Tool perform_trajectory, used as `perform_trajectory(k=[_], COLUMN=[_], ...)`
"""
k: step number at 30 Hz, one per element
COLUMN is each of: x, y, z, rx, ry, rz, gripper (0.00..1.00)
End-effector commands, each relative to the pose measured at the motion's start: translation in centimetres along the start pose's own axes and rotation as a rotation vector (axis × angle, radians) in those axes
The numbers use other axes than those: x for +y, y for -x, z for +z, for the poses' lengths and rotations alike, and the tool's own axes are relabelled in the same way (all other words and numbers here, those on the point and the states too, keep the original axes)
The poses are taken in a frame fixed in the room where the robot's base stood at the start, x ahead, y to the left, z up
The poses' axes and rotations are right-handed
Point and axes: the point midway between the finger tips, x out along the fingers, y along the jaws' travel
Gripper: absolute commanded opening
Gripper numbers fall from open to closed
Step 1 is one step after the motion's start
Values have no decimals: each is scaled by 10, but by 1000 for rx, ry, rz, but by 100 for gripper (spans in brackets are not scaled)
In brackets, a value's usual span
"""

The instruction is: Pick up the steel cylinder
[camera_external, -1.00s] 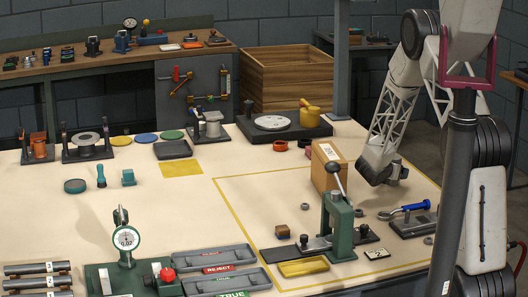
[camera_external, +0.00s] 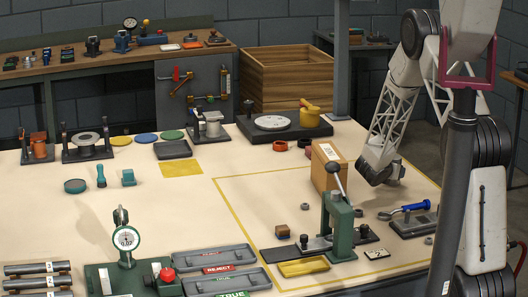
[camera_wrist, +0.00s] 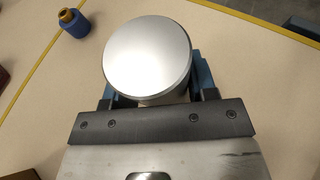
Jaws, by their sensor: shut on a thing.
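The steel cylinder (camera_wrist: 148,55) shows in the wrist view as a bright, round, flat top face with a little of its side below. My gripper (camera_wrist: 155,92) is shut on it, with a blue-grey finger on each side. The lower part of the cylinder is hidden, and I cannot tell whether it touches the table. The fingers and cylinder cannot be made out there.
A small blue item with a tan top (camera_wrist: 73,22) stands near the cylinder. A green lever press (camera_external: 340,225) is in front of the box. A clamp with a blue handle (camera_external: 414,208) lies to the right. Yellow lines mark the table, whose middle left is mostly clear.

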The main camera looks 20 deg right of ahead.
Motion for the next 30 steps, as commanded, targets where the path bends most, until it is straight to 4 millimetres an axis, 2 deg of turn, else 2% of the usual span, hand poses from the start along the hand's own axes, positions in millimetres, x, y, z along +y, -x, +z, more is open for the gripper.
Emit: perform_trajectory(k=[14, 23, 28, 30], x=[1, 1, 1, -5], y=[1, 8, 15, 20], z=[6, 21, 38, 34], rx=[-4, -5, -5, -3], ry=[-3, -3, -4, -1], rz=[1, 1, 1, 1], gripper=[0, 0, 0, 0])
